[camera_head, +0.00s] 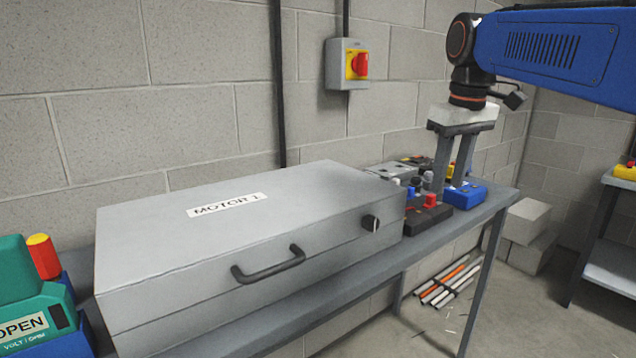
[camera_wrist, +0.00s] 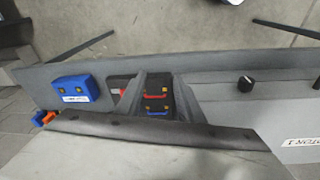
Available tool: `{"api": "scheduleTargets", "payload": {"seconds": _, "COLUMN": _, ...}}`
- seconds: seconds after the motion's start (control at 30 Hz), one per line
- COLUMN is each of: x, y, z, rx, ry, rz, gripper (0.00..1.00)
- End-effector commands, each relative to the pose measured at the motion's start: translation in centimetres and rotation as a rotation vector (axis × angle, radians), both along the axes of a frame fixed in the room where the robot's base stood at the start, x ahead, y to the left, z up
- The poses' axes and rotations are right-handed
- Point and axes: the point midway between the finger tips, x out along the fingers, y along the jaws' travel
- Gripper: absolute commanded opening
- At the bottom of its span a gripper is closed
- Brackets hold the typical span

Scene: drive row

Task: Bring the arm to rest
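My gripper (camera_head: 449,184) hangs from my blue arm at the right of the head view, fingers pointing down over the far end of the bench. Its two grey fingers stand apart, and I see nothing gripped between them. The fingertips are close to small devices on the bench; I cannot tell whether they touch any. In the wrist view the fingers (camera_wrist: 158,76) spread on either side of a dark block with blue and red parts (camera_wrist: 158,97), which shows through the gap. A blue box (camera_head: 466,194) is beside the fingers, and also in the wrist view (camera_wrist: 72,88).
A large grey case (camera_head: 240,225) marked MOTOR 1, lid down, fills the middle of the bench (camera_head: 440,240). A green meter (camera_head: 28,300) stands at left. A red-yellow switch box (camera_head: 347,64) is on the wall. Rods (camera_head: 447,283) and grey blocks (camera_head: 525,222) lie on the floor.

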Motion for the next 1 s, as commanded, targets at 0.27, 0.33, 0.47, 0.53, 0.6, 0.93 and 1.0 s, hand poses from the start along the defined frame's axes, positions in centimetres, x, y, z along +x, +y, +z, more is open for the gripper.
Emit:
{"api": "scheduleTargets", "payload": {"seconds": 0.27, "x": -7.4, "y": -1.1, "z": -6.7, "rx": 0.024, "ry": -0.078, "rz": -0.116, "gripper": 0.34}}
{"api": "scheduleTargets", "payload": {"seconds": 0.33, "x": -9.2, "y": -1.3, "z": -8.7, "rx": 0.03, "ry": -0.098, "rz": -0.147, "gripper": 0.34}}
{"api": "scheduleTargets", "payload": {"seconds": 0.47, "x": -12.5, "y": -1.7, "z": -12.5, "rx": 0.045, "ry": -0.135, "rz": -0.201, "gripper": 0.34}}
{"api": "scheduleTargets", "payload": {"seconds": 0.53, "x": -14.3, "y": -1.9, "z": -14.7, "rx": 0.053, "ry": -0.154, "rz": -0.23, "gripper": 0.34}}
{"api": "scheduleTargets", "payload": {"seconds": 0.6, "x": -16.0, "y": -2.0, "z": -17.0, "rx": 0.062, "ry": -0.174, "rz": -0.259, "gripper": 0.34}}
{"api": "scheduleTargets", "payload": {"seconds": 0.93, "x": -21.8, "y": -2.5, "z": -25.8, "rx": 0.096, "ry": -0.243, "rz": -0.36, "gripper": 0.34}}
{"api": "scheduleTargets", "payload": {"seconds": 1.0, "x": -22.3, "y": -2.5, "z": -26.6, "rx": 0.1, "ry": -0.249, "rz": -0.37, "gripper": 0.34}}
